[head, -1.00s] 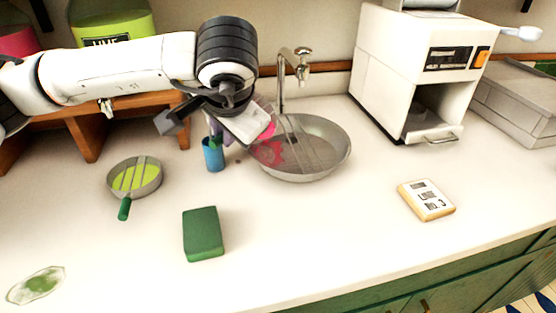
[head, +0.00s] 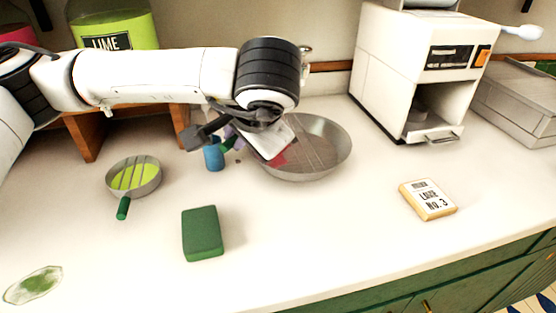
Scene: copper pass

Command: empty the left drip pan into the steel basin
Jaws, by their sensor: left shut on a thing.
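My left gripper (head: 268,141) hangs over the left side of the round steel basin (head: 325,165). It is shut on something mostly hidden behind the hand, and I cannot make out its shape. A red-pink patch (head: 279,158) shows just below the hand against the basin; I cannot tell whether it is liquid in the basin or part of the held thing. A round drip pan (head: 157,181) with lime-green contents, bars across it and a green handle (head: 123,208) sits on the counter at the left. My right gripper is out of view.
A blue cup (head: 213,158) stands left of the basin. A green block (head: 203,234), a labelled box (head: 427,200) and a green-stained oval (head: 33,286) lie in front. A white machine (head: 402,75) stands back right. A wooden shelf (head: 92,135) is behind the arm.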

